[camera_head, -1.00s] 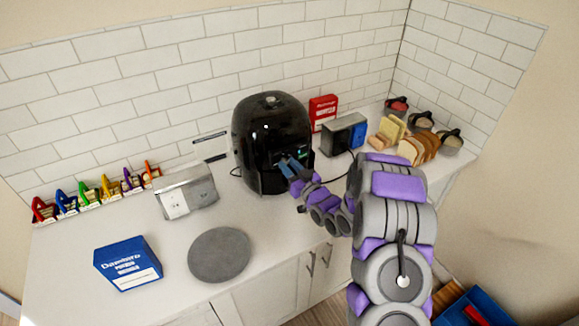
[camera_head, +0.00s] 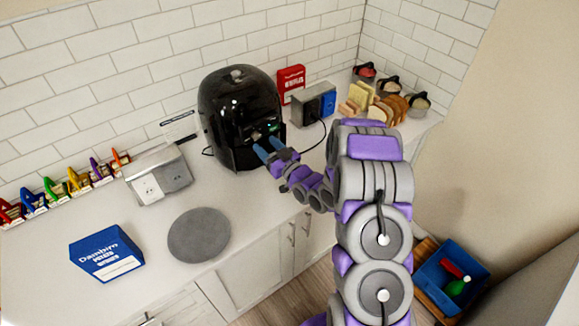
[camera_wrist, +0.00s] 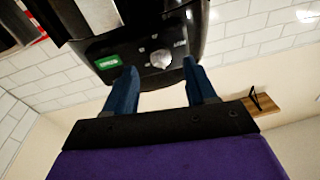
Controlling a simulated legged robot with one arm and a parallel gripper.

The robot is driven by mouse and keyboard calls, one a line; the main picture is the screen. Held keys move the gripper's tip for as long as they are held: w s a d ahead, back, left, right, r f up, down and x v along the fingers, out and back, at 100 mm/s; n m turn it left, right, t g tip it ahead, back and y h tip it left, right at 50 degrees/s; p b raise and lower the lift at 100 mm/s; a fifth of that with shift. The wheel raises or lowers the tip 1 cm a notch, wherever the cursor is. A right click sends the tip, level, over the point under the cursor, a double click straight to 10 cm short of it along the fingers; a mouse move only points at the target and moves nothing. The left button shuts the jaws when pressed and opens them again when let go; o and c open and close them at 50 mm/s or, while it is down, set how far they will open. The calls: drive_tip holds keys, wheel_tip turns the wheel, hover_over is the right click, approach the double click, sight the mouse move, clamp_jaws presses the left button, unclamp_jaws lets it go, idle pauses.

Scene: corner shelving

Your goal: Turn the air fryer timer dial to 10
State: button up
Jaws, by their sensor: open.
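The black air fryer (camera_head: 233,104) stands on the counter against the tiled wall in the head view. In the wrist view its front panel (camera_wrist: 130,48) shows a silver round dial (camera_wrist: 161,58) and a green lit display (camera_wrist: 108,62). My gripper (camera_head: 266,147) is at the lower right front of the air fryer. In the wrist view my gripper (camera_wrist: 161,76) is open, with its two blue fingers on either side of the dial in the picture. I cannot tell whether the fingers touch the dial. The dial's markings are too small to read.
A grey round mat (camera_head: 199,235), a blue box (camera_head: 106,253) and a metal socket box (camera_head: 158,174) are on the counter at left. A second socket box (camera_head: 313,104), a red box (camera_head: 290,84) and bread (camera_head: 388,108) stand to the right.

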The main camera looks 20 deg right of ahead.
drive_tip(key=v, duration=1.4)
drive_tip(key=shift+p, duration=0.4)
drive_tip(key=shift+d, duration=0.15)
drive_tip(key=w+d+f+n+g+h+b, duration=0.1)
drive_tip(key=w+d+n+g+h+b, duration=0.1)
drive_tip(key=d+g+h, duration=0.3)
drive_tip(key=s+d+r+m+g+h, duration=0.2)
drive_tip(key=s+r+m+g+h, duration=0.15)
drive_tip(key=s+g+h, duration=0.35)
drive_tip(key=s+a+r+g+y, duration=0.1)
drive_tip(key=s+a, duration=0.3)
drive_tip(key=s, duration=0.6)
drive_tip(key=s+a+r+m+g+y+b, duration=0.1)
drive_tip(key=s+a+r+g, duration=0.3)
drive_tip(key=s, duration=0.7)
drive_tip(key=s+a+r+m+g+y+b, duration=0.1)
drive_tip(key=s+a+r+g+y, duration=0.1)
drive_tip(key=s+a, duration=0.4)
drive_tip(key=s+r, duration=0.1)
drive_tip(key=s, duration=0.3)
drive_tip(key=shift+s+g+y, duration=0.3)
drive_tip(key=shift+s+y, duration=0.1)
